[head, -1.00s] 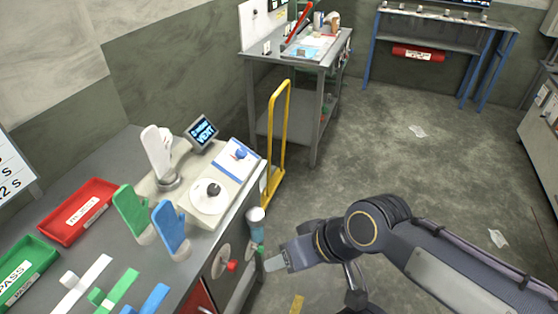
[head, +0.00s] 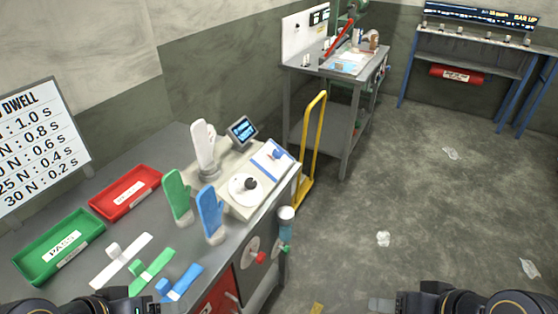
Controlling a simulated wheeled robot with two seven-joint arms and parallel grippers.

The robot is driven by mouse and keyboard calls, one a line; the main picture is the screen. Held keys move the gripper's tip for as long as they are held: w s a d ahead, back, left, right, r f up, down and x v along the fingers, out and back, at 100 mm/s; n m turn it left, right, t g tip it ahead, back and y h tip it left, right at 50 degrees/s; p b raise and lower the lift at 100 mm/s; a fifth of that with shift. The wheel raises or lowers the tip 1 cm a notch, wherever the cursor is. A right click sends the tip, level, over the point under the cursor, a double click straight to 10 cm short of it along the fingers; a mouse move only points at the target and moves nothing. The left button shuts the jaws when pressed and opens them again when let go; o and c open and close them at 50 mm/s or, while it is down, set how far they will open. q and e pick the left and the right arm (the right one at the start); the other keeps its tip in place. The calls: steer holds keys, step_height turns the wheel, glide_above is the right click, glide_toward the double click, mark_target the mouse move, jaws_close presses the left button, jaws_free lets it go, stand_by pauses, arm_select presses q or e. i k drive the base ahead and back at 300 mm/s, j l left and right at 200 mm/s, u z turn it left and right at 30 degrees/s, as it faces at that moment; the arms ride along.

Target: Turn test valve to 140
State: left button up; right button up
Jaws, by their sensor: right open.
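A white round dial with a black knob (head: 250,184) sits on the beige test unit on the bench. Behind it, a blue knob (head: 277,154) sits on a white and blue plate. A red-knobbed round wheel (head: 251,253) is on the bench's front face. No label tells which of these is the test valve, and no 140 mark is legible. My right gripper (head: 381,304) is open and empty at the bottom edge, over the floor, right of the bench and well apart from these controls. My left gripper (head: 150,308) is partly cut off at the bottom edge; its jaws are unclear.
A small display (head: 242,130), a white hand form (head: 204,147), a green glove (head: 177,196) and a blue glove (head: 211,213) stand near the dial. A red tray (head: 125,192) and a green tray (head: 58,246) lie left. A yellow rail (head: 315,145) stands behind the bench.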

mark_target(277, 153)
steer(key=i+l+u, duration=0.1)
steer(key=u, duration=0.3)
steer(key=l+u, duration=0.2)
steer(key=u, duration=0.25)
steer(key=i+l+u, duration=0.1)
steer(key=u, duration=0.3)
steer(key=k+l, duration=0.05)
steer(key=l, duration=0.05)
